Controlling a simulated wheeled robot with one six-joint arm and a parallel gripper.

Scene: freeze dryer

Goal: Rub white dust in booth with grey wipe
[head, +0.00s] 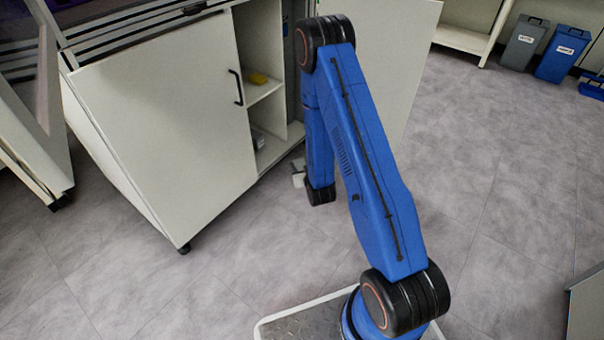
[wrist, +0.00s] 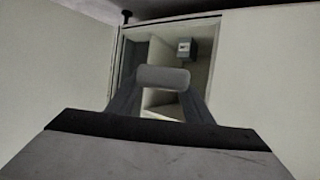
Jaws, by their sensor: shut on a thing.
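In the wrist view my gripper (wrist: 163,88) is shut on a small grey block-like thing (wrist: 163,76), which looks like the grey wipe. It is held between the fingertips, in front of an open cabinet with pale compartments. In the head view my blue arm reaches down before the cabinet (head: 165,110), and its end is mostly hidden behind the arm; a pale bit of it shows at the arm's lower left. I cannot make out any white dust or tell which part is the booth.
The cabinet's left door has a black handle (head: 237,88); another pale panel (head: 395,50) stands right of the arm. A small grey box (wrist: 186,48) shows inside. Grey (head: 523,43) and blue (head: 562,54) bins stand far right.

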